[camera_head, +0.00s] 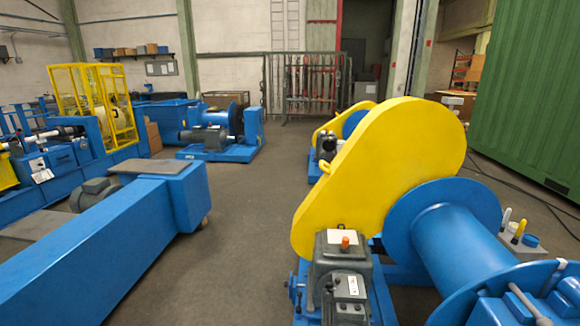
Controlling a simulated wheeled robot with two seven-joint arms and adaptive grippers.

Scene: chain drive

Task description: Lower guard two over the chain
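A large yellow teardrop-shaped chain guard (385,165) stands tilted at the near right, its narrow end low by a grey gearbox (340,262) and its wide end beside a blue drum (455,245). A small yellow handle shows near its lower end. A second, smaller-looking yellow guard (333,122) shows behind it on another blue machine, partly hidden by the near guard. I cannot tell which one is guard two. No chain is visible; any chain at either guard is hidden. Neither of my grippers is in view.
A long blue machine beam (110,255) fills the near left. Another blue winch (215,135) stands farther back. A grey floor lane (250,215) is clear between. A green container (535,95) stands at the right, with cables (515,185) on the floor beside it.

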